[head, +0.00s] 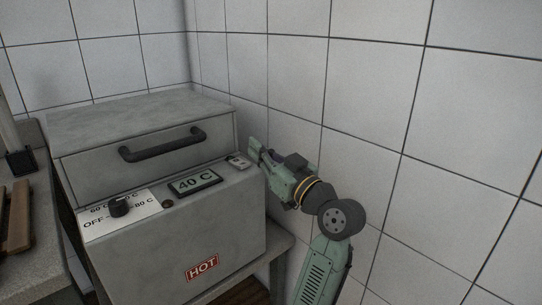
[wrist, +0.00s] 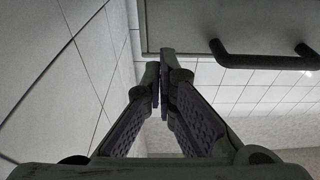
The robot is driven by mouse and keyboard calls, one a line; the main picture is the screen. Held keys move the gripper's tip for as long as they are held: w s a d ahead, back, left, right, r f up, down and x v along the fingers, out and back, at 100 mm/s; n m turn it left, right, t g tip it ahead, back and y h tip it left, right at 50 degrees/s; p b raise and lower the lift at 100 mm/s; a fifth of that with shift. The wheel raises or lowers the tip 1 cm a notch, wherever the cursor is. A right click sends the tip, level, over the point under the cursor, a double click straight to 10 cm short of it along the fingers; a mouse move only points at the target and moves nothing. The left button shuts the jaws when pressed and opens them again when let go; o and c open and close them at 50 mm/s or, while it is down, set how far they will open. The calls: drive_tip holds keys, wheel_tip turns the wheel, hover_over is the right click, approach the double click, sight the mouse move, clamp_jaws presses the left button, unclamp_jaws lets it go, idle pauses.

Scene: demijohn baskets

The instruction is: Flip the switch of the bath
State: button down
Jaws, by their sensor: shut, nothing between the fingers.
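The bath (head: 215,220) is a grey metal box with a closed lid (head: 140,115) and a black bar handle (head: 163,145); the handle also shows in the wrist view (wrist: 262,61). Its sloped front panel carries a black knob (head: 119,207) on a white dial, a display (head: 195,183) reading 40 C, and a small switch plate (head: 238,161) at the right end. My gripper (head: 252,150) is beside the bath's right end, close to the switch plate; contact cannot be told. In the wrist view its fingertips (wrist: 159,88) are together with nothing between them. The switch is not visible in the wrist view.
A white tiled wall (head: 390,110) stands close on the right of my arm. The bath stands on a grey bench (head: 284,243). At the far left are a counter (head: 45,240) and brown wooden pieces (head: 17,217). A red HOT label (head: 202,268) is on the bath's front.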

sight(253, 172)
drive_tip(key=x, duration=0.3)
drive_tip(key=shift+w+a+r+p, duration=0.25)
drive_tip(key=shift+a+p, duration=0.05)
drive_tip(key=shift+p, duration=0.1)
drive_tip(key=f, duration=0.3)
drive_tip(key=shift+s+d+f, duration=0.1)
drive_tip(key=shift+s+d, duration=0.15)
drive_tip(key=shift+s+f, duration=0.1)
drive_tip(key=shift+f, duration=0.5)
drive_tip(key=shift+f, duration=0.1)
drive_tip(key=f+b, duration=0.1)
drive_tip(key=b, duration=0.3)
drive_tip(key=shift+d+f+t, duration=0.15)
drive_tip(key=shift+f+t, duration=0.15)
drive_tip(key=shift+f, duration=0.05)
drive_tip(key=shift+s+r+y, duration=0.1)
drive_tip(key=shift+r+y, duration=0.2)
drive_tip(key=shift+r, duration=0.2)
